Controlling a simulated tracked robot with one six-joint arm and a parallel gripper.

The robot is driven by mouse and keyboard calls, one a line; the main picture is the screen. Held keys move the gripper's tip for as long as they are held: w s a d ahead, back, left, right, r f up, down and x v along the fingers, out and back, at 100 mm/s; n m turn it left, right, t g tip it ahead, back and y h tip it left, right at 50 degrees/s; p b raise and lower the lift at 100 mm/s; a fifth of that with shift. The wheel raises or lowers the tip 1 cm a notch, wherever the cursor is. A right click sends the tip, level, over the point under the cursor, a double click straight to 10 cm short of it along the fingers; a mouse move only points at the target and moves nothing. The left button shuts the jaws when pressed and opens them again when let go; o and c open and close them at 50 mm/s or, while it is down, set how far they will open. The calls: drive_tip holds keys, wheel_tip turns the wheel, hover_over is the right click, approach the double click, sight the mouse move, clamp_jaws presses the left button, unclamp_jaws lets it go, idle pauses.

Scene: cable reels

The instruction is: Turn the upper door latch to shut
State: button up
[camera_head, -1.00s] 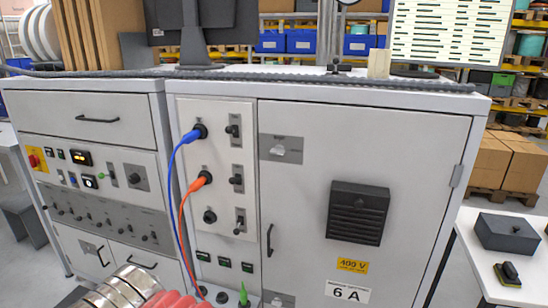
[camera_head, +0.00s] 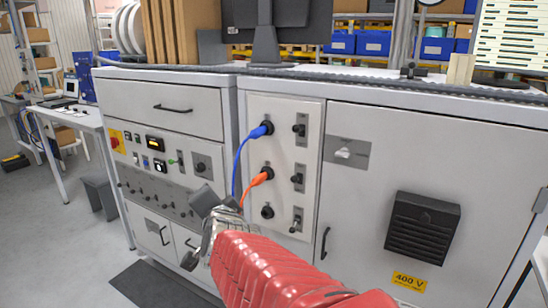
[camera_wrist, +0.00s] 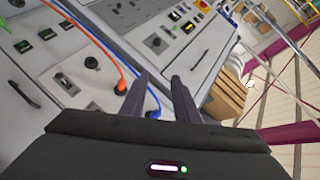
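The upper door latch (camera_head: 346,152) is a pale handle on a grey plate near the top left of the cabinet's large door (camera_head: 370,125) in the head view. The handle looks roughly level. My gripper (camera_head: 205,215) is left of and below the latch, in front of the left cabinet's edge, well apart from the latch. In the wrist view the two dark fingers (camera_wrist: 158,95) stand apart with nothing held between them. They point towards the cabinet front near the cables. I cannot make out the upper latch in the wrist view.
A blue cable (camera_head: 241,150) and an orange cable (camera_head: 252,183) hang from sockets left of the door, close to my gripper. Black toggle switches (camera_head: 297,179) stick out beside them. A vented black box (camera_head: 423,228) and a door handle (camera_head: 325,243) protrude from the door.

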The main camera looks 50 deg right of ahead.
drive_tip(key=s+d+r+m+g+h, duration=0.1)
drive_tip(key=s+d+m+g+h, duration=0.2)
drive_tip(key=d, duration=0.4)
drive_tip(key=s+d+r+m+h, duration=0.1)
drive_tip(key=s+d+m+h, duration=0.2)
drive_tip(key=d+m, duration=0.25)
drive_tip(key=m+g+h, duration=0.4)
drive_tip(key=m+g, duration=0.3)
drive_tip(key=m, duration=0.1)
approach(341, 157)
drive_tip(key=s+a, duration=0.1)
drive_tip(key=a, duration=0.4)
drive_tip(key=shift+a+n, duration=0.15)
drive_tip(key=shift+n, duration=0.1)
drive_tip(key=shift+w+d, duration=0.35)
drive_tip(key=shift+d, duration=1.9)
drive_tip(key=shift+w+d, duration=0.35)
drive_tip(key=shift+d, duration=1.95)
drive_tip(key=shift+w+d, duration=0.4)
drive_tip(key=shift+d, duration=1.85)
drive_tip(key=shift+c, duration=0.3)
